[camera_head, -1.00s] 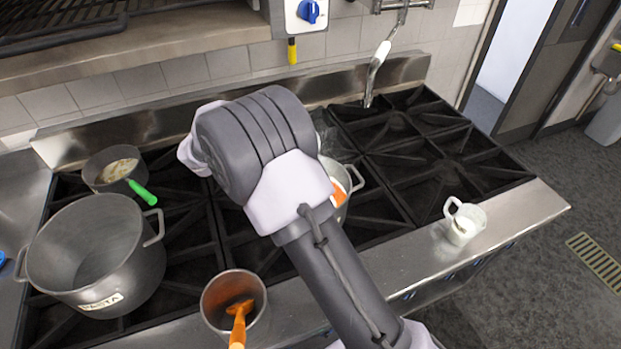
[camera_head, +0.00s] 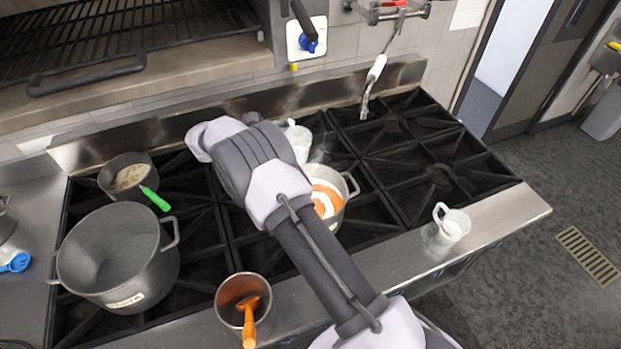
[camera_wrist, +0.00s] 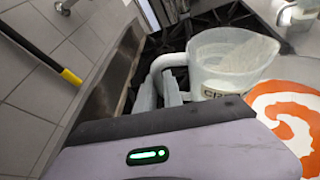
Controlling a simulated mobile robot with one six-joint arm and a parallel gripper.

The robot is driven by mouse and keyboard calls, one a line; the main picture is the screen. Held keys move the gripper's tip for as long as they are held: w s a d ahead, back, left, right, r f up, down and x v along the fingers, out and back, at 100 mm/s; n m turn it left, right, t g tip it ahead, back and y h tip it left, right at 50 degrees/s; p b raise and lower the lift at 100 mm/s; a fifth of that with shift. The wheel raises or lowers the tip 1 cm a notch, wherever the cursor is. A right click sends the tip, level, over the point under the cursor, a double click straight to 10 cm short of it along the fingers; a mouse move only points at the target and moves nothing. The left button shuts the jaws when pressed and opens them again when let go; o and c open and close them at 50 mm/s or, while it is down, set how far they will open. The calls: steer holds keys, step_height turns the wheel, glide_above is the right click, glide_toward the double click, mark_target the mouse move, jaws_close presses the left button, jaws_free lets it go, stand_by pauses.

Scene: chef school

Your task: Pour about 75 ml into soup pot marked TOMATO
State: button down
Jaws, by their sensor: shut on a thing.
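My gripper (camera_wrist: 172,92) is shut on the handle of a translucent measuring jug (camera_wrist: 228,62) in the wrist view. In the head view the jug (camera_head: 299,143) shows behind my arm, above the back of the soup pot (camera_head: 349,184). The pot holds orange soup (camera_head: 323,191) with a white swirl on it, also large in the wrist view (camera_wrist: 290,112). My arm hides part of the pot, and no TOMATO marking is visible. I cannot tell whether liquid is flowing.
A second jug (camera_head: 452,226) stands on the stove's front ledge. A large pasta pot (camera_head: 118,262), a small pan with a green handle (camera_head: 128,172) and a steel pot with an orange utensil (camera_head: 232,290) are at left. The right burners are clear.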

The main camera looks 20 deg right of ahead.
steer(key=shift+w+f+n+g, duration=0.3)
steer(key=shift+w+f, duration=0.1)
steer(key=shift+f, duration=0.1)
steer(key=shift+w+f+n+g, duration=0.25)
steer(key=shift+w+n+g, duration=0.1)
steer(key=shift+n, duration=0.25)
